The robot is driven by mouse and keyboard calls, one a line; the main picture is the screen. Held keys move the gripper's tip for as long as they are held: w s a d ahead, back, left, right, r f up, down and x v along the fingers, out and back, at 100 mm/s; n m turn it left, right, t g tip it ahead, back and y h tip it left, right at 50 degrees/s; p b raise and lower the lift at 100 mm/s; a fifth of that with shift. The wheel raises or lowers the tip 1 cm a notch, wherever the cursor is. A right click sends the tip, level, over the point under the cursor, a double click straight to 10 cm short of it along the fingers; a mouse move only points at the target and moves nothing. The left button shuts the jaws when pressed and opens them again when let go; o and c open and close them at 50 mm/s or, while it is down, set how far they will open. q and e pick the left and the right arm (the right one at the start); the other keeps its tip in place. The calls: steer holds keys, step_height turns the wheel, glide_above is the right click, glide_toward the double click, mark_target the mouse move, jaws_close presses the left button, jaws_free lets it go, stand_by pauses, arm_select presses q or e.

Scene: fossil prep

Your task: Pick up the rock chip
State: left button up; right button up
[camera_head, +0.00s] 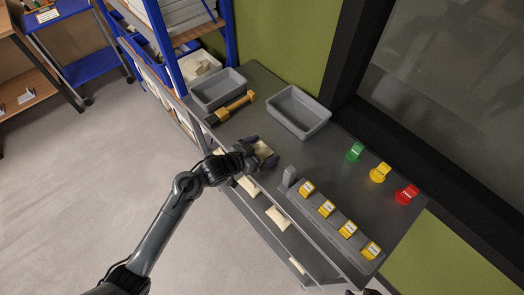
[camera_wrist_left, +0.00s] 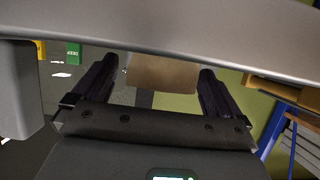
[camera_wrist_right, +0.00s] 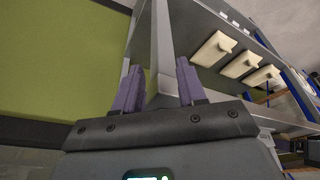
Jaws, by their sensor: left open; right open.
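A beige-tan block, which looks like the rock chip (camera_head: 264,150), sits at the near edge of the dark grey bench top (camera_head: 290,155). My left gripper (camera_head: 258,151) is at the chip, its fingers spread on either side. In the left wrist view the chip (camera_wrist_left: 163,74) shows between the two open fingers (camera_wrist_left: 158,82), with visible gaps on both sides. My right gripper (camera_wrist_right: 158,78) is open and empty in the right wrist view, by the shelf frame under a bench. It does not show clearly in the head view.
Two grey trays (camera_head: 298,112) and a yellow-black tool (camera_head: 231,109) lie behind the chip. A grey rack with several yellow blocks (camera_head: 325,208) stands to the right. Green (camera_head: 355,152), yellow (camera_head: 380,173) and red (camera_head: 406,195) pieces stand along the back. Lower shelves hold pale pieces (camera_head: 278,218).

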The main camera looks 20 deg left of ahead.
arm_select(q)
steer(key=shift+c, duration=0.5)
steer(key=c, duration=1.1)
